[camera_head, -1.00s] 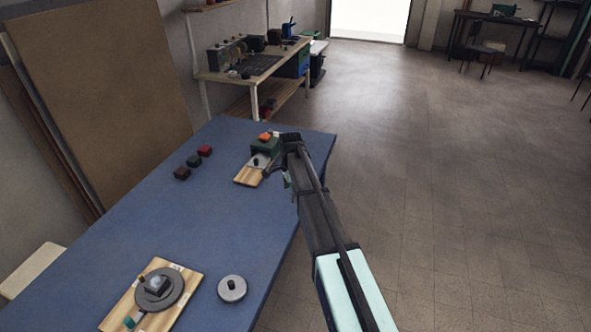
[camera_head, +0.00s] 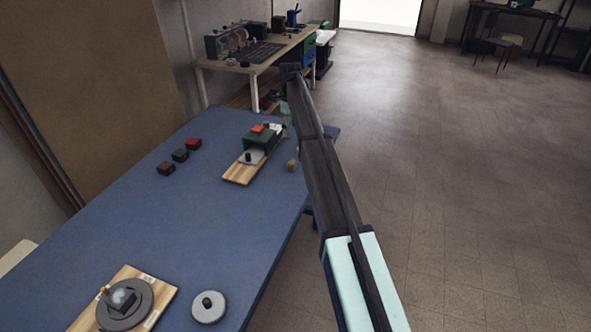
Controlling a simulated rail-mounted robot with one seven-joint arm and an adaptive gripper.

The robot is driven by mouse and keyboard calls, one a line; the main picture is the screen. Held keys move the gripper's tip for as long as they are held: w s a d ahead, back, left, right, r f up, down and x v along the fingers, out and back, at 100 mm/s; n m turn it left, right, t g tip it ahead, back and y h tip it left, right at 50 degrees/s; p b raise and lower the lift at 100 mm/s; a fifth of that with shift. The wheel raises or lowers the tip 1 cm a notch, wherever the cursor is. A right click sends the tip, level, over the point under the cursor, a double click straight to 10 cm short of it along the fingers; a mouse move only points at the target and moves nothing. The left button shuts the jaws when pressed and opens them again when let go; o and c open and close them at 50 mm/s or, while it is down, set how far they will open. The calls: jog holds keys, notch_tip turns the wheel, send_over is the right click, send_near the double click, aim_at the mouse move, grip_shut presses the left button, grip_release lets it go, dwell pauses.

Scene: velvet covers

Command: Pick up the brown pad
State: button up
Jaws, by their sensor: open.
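The brown pad (camera_head: 166,168) is a small dark brown block lying on the blue table (camera_head: 200,228), nearest the camera in a short row. A green block (camera_head: 180,155) and a red block (camera_head: 193,143) lie just beyond it. My gripper (camera_head: 286,118) is small and partly hidden at the far end of my arm, near the table's far right corner. It is open, well to the right of the brown pad and apart from it. Its fingertips do not show clearly.
A wooden board with a green device (camera_head: 262,139) stands near my gripper. A small tan block (camera_head: 292,165) lies beside it. A board with a round grey turntable (camera_head: 125,305) and a grey disc (camera_head: 208,307) are at the front. The table's middle is clear.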

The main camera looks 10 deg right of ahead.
aim_at(292, 162)
jog(key=f+p, duration=0.1)
jog(key=f, duration=0.3)
jog(key=f+p, duration=0.1)
jog(key=f, duration=0.4)
jog(key=f+p, duration=0.1)
jog(key=f, duration=0.3)
jog(key=shift+w+d+f, duration=0.15)
jog(key=shift+w, duration=0.1)
jog(key=shift+w+d+f+p, duration=0.15)
jog(key=shift+f+p, duration=1)
jog(key=shift+f, duration=1.5)
jog(key=c, duration=1.1)
